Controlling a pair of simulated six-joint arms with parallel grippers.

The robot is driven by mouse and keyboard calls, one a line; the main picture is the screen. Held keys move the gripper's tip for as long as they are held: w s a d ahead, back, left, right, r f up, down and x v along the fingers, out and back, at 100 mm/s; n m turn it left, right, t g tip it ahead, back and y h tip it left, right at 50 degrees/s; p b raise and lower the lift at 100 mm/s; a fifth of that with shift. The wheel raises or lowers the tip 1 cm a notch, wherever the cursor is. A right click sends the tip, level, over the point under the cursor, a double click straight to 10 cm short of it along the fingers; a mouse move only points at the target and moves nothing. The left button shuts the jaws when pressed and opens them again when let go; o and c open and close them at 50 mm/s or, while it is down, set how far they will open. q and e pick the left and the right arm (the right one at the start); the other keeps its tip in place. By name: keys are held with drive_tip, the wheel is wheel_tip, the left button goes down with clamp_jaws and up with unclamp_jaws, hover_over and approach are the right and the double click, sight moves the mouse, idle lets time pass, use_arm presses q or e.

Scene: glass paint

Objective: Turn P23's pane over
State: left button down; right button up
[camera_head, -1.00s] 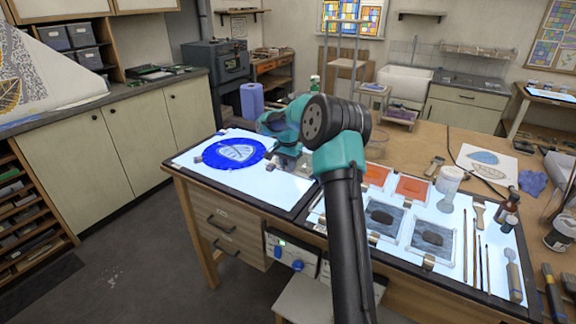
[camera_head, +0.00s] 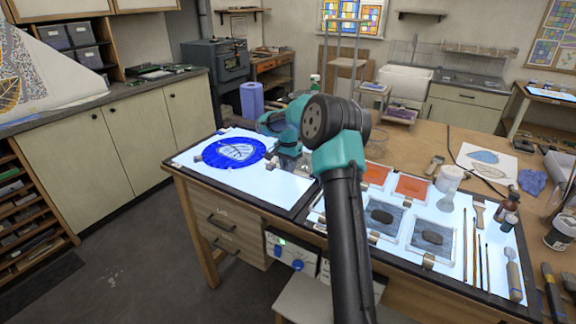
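Several square panes lie on the lit right-hand panel: two orange ones at the back, an orange pane (camera_head: 376,174) and another orange pane (camera_head: 413,188), and two grey ones in front, a grey pane (camera_head: 397,226) and another grey pane (camera_head: 418,241), each with a dark lump on it. I cannot read which is P23's. My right gripper (camera_head: 291,158) is over the back of the left-hand lit panel, right of the blue ring with a leaf drawing (camera_head: 212,158). My arm partly hides the panes' left side. The fingers are too small to tell open from shut. My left gripper is out of view.
The left lit panel (camera_head: 250,185) is mostly clear in front.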

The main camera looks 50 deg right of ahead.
drive_tip(key=o, duration=0.6)
drive_tip(key=shift+c, duration=0.2)
wheel_tip(320, 180, up, 18)
drive_tip(key=shift+f, duration=0.25)
idle(0.4)
